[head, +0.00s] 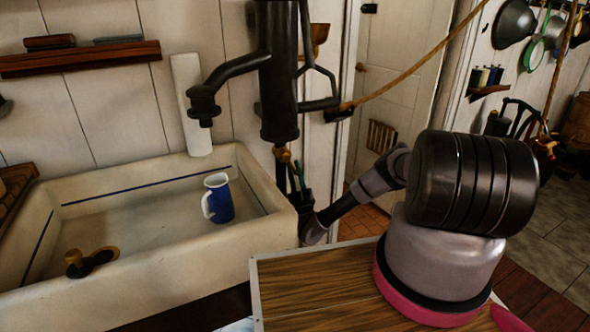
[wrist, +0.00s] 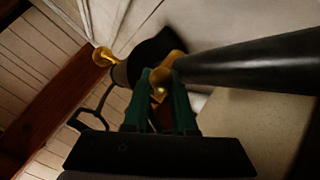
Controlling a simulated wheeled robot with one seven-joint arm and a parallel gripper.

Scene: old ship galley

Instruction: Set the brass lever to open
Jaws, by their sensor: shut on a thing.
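The dark iron pump (head: 278,75) stands behind the sink with its spout over the basin. A small brass lever (head: 283,154) shows at the pump's lower end. In the wrist view, the green fingers of my gripper (wrist: 160,82) are closed around the brass lever (wrist: 158,94), whose rounded end shows between the tips. The dark pipe of the pump (wrist: 250,62) runs off to the right. I cannot tell the lever's setting from these views.
The white sink (head: 150,262) holds a blue-and-white jug (head: 219,199) and brass fittings (head: 90,260). A wooden counter (head: 315,290) lies right of the sink, below my arm. A rope (head: 400,78) stretches from the pump's side toward the upper right.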

